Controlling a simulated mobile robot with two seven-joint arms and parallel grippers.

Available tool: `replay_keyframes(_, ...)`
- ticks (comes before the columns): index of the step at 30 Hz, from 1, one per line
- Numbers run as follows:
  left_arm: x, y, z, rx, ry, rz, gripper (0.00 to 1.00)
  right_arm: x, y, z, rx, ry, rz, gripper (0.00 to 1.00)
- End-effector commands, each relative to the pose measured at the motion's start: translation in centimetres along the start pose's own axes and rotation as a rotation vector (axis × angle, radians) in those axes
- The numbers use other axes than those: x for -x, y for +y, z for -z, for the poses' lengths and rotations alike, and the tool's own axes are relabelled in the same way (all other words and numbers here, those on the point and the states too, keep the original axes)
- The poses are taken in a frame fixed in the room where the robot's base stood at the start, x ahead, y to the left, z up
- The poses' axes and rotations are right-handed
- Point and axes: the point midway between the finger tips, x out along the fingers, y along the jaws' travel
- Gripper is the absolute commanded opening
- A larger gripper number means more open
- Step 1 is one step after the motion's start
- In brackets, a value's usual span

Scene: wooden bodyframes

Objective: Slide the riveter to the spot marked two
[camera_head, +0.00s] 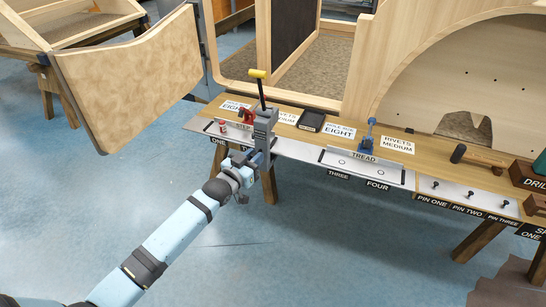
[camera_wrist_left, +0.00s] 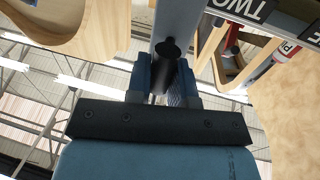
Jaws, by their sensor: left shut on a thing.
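The riveter, a grey upright tool (camera_head: 264,128) with a black lever and yellow knob, stands at the right end of the metal strip (camera_head: 205,127) lettered ONE. My left gripper (camera_head: 257,160) is shut on its lower part at the bench's front edge. In the left wrist view the blue fingers (camera_wrist_left: 166,82) close on a dark part below a grey piece (camera_wrist_left: 178,22). The TWO label (camera_wrist_left: 247,8) shows at the upper right there; in the head view the riveter and gripper cover that spot. My right gripper is not in view.
Pins and a hammer (camera_head: 459,153) lie right. A wooden panel (camera_head: 130,72) hangs at left. The floor in front is clear.

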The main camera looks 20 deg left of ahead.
Motion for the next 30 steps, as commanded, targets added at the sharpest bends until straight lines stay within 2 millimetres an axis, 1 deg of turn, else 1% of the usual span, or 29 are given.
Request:
replay_keyframes(1,0.2,-1.3,0.3,-0.004,-0.002,0.001,0.0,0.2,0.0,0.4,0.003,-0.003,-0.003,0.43)
replay_keyframes(3,0.5,-2.6,0.2,-0.003,-0.003,0.001,0.0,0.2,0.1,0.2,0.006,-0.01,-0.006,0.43)
replay_keyframes(6,0.8,-4.1,0.1,-0.003,-0.001,0.0,0.0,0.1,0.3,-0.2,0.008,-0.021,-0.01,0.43)
replay_keyframes(9,1.0,-5.0,0.1,0.0,0.0,-0.001,0.0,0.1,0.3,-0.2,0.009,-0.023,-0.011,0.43)
replay_keyframes(13,1.1,-5.6,0.0,0.002,0.0,-0.001,0.0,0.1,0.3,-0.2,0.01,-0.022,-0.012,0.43)
replay_keyframes(23,1.1,-5.6,0.0,0.002,0.001,-0.002,0.0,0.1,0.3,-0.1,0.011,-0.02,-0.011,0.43)
replay_keyframes(24,1.1,-5.6,0.0,0.002,0.001,-0.002,0.3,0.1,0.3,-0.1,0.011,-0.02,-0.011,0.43)
replay_keyframes(26,1.1,-5.6,-0.1,0.002,0.001,-0.001,0.44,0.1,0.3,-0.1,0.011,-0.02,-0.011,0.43)
replay_keyframes(27,1.1,-5.6,0.0,0.002,0.001,-0.001,0.45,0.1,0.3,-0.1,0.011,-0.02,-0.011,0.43)
replay_keyframes(30,1.1,-5.6,0.0,0.001,0.001,-0.001,0.45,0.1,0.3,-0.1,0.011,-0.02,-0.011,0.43)
